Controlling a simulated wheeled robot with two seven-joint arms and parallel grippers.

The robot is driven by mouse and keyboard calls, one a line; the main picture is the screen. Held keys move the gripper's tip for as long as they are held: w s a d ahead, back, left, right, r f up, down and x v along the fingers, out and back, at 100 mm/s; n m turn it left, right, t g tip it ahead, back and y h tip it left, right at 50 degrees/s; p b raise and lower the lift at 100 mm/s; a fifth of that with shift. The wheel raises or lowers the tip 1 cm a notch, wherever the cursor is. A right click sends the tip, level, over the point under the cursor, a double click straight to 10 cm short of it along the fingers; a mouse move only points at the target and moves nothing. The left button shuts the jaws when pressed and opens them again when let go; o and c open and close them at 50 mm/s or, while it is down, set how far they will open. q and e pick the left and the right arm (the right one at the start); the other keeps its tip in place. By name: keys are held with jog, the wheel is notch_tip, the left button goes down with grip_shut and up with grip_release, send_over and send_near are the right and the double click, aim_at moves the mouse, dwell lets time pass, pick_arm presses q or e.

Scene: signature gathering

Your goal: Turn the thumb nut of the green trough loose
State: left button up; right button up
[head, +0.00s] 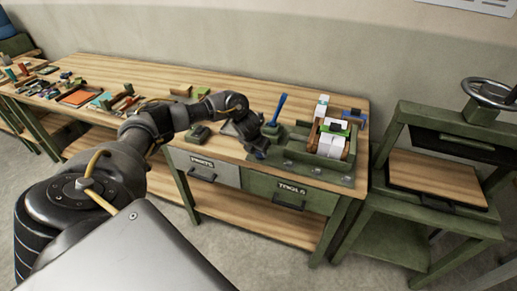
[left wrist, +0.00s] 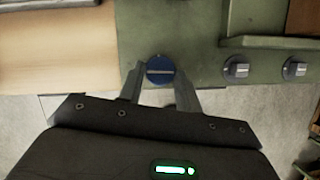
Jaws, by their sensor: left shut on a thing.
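The green trough (head: 298,171) sits at the front right of the workbench and fills the top middle of the left wrist view (left wrist: 198,22). A round blue thumb nut (left wrist: 160,70) with a pale bar across it is at its front left edge. My left gripper (head: 261,151) reaches down to that corner from the left. In the left wrist view its two fingers (left wrist: 160,82) are on either side of the blue nut and shut on it. The nut is mostly hidden by the gripper in the head view. My right gripper is not in view.
Two grey knobs (left wrist: 236,68) (left wrist: 294,69) sit further right on the trough's front. Stacked paper blocks (head: 331,143) stand in the trough. A blue-handled brush (head: 279,108) stands behind my gripper. A press with a handwheel (head: 490,94) stands to the right.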

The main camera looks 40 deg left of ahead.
pick_arm(q)
jog(key=shift+r+n, duration=0.1)
jog(key=shift+n, duration=0.3)
jog(key=o, duration=1)
jog(key=v, duration=1)
jog(key=shift+s+r+b, duration=0.2)
jog(key=shift+r+b, duration=0.1)
jog(key=shift+d, duration=0.15)
